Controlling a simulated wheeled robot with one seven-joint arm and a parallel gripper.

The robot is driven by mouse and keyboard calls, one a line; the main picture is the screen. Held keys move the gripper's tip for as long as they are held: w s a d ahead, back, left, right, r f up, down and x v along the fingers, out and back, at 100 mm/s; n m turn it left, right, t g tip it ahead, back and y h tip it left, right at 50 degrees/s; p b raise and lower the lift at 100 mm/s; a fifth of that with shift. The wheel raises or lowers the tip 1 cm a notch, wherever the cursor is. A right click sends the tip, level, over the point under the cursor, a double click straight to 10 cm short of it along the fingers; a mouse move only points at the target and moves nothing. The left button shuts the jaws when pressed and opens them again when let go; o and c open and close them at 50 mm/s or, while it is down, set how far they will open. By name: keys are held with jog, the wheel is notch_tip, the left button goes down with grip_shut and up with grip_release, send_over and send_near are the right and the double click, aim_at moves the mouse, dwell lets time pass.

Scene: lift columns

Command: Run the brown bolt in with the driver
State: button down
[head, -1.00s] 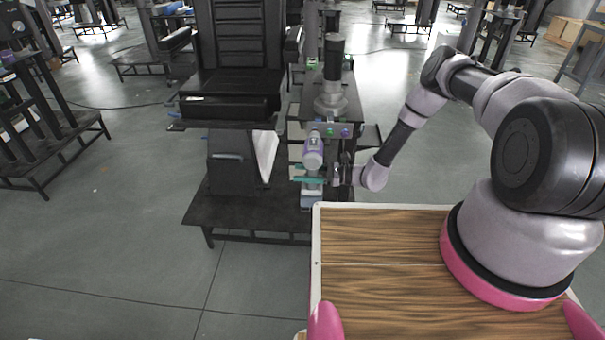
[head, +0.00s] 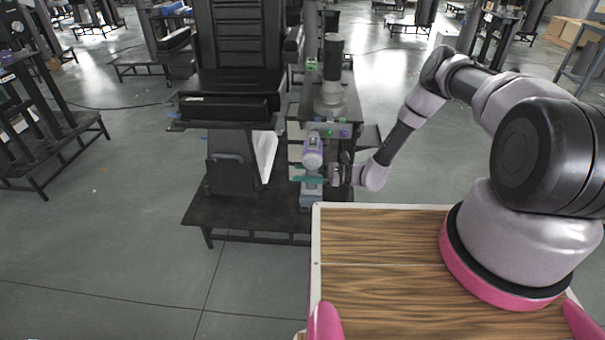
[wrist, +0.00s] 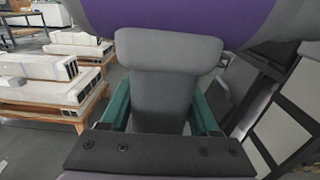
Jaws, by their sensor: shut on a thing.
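My gripper (head: 309,179), with teal fingers, is shut on the driver (head: 313,157), which has a purple and grey body. The driver is upright in front of the dark lift column. In the wrist view the teal fingers of my gripper (wrist: 161,105) lie on both sides of the driver's grey handle (wrist: 168,70), and its purple body crosses the top. The brown bolt cannot be made out in either view. The driver's tip is also not clear, so I cannot tell whether it touches anything.
A lift column (head: 237,60) with a black carriage stands to the left of the driver. A panel with small green and purple round parts (head: 338,133) is just behind it. A dark base plate (head: 245,212) lies below. Open floor (head: 110,230) is at the left.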

jog(key=shift+w, duration=1.2)
dwell(2.7)
jog(key=shift+s, duration=0.1)
jog(key=shift+s, duration=2.45)
jog(key=shift+s+a, duration=0.1)
jog(key=shift+s, duration=0.05)
